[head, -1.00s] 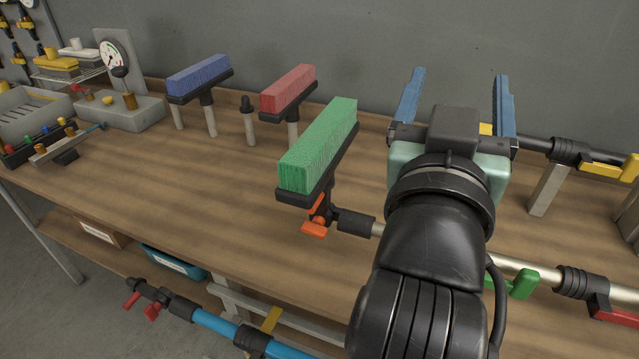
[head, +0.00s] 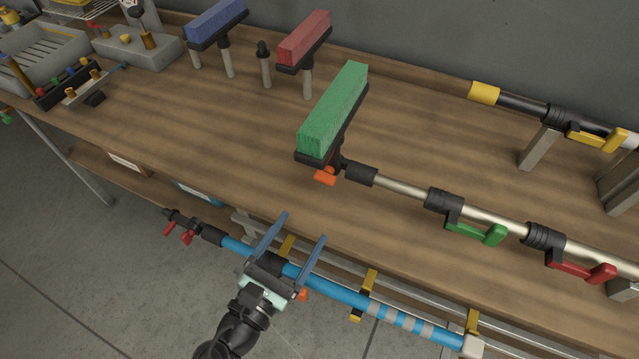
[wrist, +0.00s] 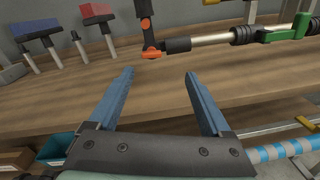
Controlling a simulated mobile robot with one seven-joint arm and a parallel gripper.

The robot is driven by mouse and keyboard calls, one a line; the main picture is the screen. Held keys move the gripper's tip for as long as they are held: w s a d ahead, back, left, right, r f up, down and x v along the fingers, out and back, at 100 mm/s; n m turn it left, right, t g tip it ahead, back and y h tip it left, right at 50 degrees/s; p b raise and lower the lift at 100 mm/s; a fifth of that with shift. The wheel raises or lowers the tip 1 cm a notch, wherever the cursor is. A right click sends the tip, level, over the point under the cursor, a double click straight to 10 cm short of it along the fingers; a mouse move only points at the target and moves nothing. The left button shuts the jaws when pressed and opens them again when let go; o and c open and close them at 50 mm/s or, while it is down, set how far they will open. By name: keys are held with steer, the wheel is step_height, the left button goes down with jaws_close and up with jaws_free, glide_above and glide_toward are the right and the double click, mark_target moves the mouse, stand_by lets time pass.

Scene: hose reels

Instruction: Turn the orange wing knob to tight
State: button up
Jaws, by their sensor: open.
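The orange wing knob (head: 326,176) sits at the joint below the green brush head (head: 333,112), where the brush meets a silver pole on the bench. Its wing angle is hard to tell at this size. The knob also shows in the wrist view (wrist: 152,54), beyond and above the fingertips. My gripper (head: 304,227) is open and empty at the bench's front edge, apart from the knob. Its blue fingers also show in the wrist view (wrist: 160,73), pointing toward the bench and the knob.
A blue pole (head: 345,292) runs along the bench front, partly hidden behind my gripper; a small orange piece (head: 303,294) shows there. The silver pole carries green (head: 478,233) and red (head: 583,270) levers. Blue and red brushes stand behind. The bench top left of the knob is clear.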

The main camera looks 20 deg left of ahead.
mark_target(323, 182)
steer(key=w, duration=0.4)
steer(key=w+n, duration=0.1)
steer(key=w, duration=0.2)
steer(key=w+n+y, duration=0.1)
steer(key=w, duration=0.3)
steer(key=shift+w+a+f+p, duration=0.3)
steer(key=shift+a+f+p, duration=0.05)
steer(key=shift+f, duration=0.05)
jaws_close()
